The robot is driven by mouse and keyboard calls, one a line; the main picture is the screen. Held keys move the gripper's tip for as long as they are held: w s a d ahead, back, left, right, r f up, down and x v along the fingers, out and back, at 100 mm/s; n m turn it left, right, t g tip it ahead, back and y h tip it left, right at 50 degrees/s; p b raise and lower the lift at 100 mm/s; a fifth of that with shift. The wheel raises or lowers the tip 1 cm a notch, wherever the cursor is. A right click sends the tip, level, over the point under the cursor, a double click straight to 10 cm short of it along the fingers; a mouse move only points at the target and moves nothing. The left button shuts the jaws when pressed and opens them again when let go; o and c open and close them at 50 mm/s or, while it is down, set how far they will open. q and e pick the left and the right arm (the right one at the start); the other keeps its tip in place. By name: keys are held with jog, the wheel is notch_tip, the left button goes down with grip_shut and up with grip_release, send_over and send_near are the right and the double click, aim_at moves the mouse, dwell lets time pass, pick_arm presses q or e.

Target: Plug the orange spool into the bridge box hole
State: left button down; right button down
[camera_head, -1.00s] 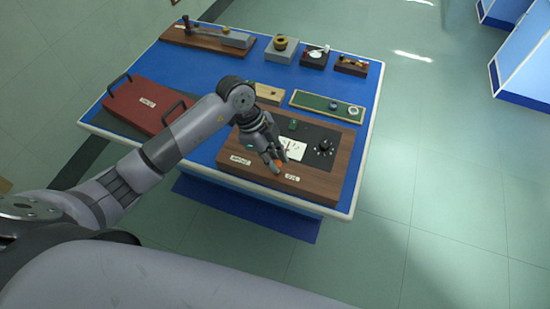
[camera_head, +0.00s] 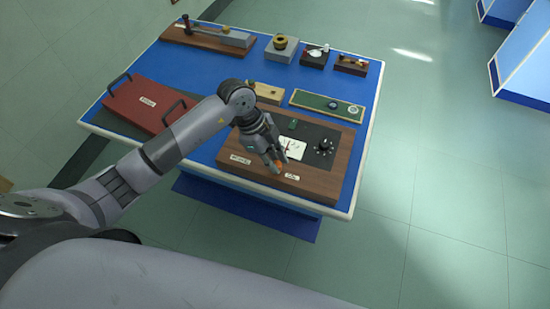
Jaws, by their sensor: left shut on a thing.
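The bridge box (camera_head: 334,178) is a brown wooden case with a black panel, a white meter, a black dial and white labels. It lies at the front right of the blue table. My left gripper (camera_head: 277,165) reaches over the front part of the box with its fingers pointing down. It is shut on the orange spool (camera_head: 279,164), of which only a small orange patch shows between the fingertips. The box hole is not visible; the gripper may cover it. I cannot tell whether the spool touches the box. My right gripper is not in view.
A red tray with black handles (camera_head: 150,104) lies on the table (camera_head: 262,72) at the left. A green board (camera_head: 325,104) and a small wooden block (camera_head: 268,92) lie behind the box. Several small instruments stand along the back edge.

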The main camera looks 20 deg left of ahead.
pick_arm(q)
jog(key=shift+f, duration=0.6)
dwell(0.4)
jog(key=c, duration=1.5)
grip_release()
jog(key=shift+o, duration=0.4)
jog(key=o, duration=0.5)
jog(key=shift+c, duration=0.2)
jog(key=v, duration=1.2)
